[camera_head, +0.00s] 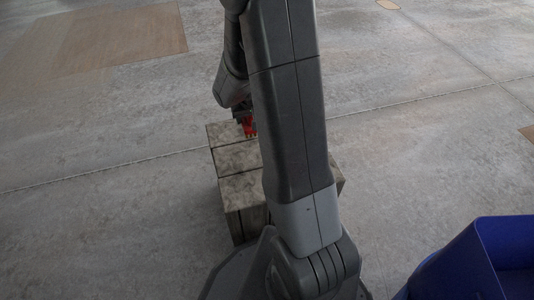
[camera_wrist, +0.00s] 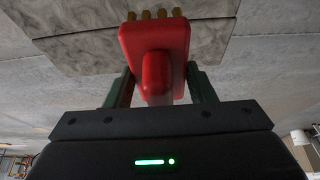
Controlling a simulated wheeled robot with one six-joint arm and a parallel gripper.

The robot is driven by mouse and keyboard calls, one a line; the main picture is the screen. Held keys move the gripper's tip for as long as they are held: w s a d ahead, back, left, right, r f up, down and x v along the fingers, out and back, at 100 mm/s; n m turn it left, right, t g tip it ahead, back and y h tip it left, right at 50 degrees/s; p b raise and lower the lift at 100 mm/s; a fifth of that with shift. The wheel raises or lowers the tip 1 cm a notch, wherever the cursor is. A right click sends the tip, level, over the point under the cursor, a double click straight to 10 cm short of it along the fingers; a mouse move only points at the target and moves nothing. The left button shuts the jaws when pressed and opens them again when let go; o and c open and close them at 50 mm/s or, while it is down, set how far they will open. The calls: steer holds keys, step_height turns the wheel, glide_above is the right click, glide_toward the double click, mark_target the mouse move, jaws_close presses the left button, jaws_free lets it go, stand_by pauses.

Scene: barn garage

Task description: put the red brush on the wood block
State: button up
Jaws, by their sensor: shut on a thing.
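The red brush (camera_wrist: 156,62) is in my gripper (camera_wrist: 160,88), with its tan bristles pointing away from the gripper toward the wood block. In the head view only a small red part of the brush (camera_head: 249,129) shows beside my gripper (camera_head: 244,120). The wood block (camera_head: 240,190) is a greyish, weathered stack of blocks on the floor, partly hidden behind my arm. The brush is at the far end of its top. In the wrist view the bristle tips overlap the block's surface (camera_wrist: 80,42); I cannot tell whether they touch it.
A blue container (camera_head: 465,265) stands at the lower right of the head view. A brown flat patch (camera_head: 120,38) lies on the concrete floor at the upper left. The floor left of the block is clear.

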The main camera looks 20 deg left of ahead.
mark_target(249, 118)
step_height(249, 118, down, 10)
steer(key=b, duration=0.5)
steer(key=shift+b, duration=0.3)
steer(key=shift+f, duration=0.2)
steer(key=o, duration=1.1)
steer(key=shift+r, duration=0.1)
steer(key=shift+c, duration=0.2)
steer(key=p+v, duration=0.5)
steer(key=v, duration=0.7)
steer(key=shift+a+r, duration=0.1)
steer(key=shift+r, duration=0.05)
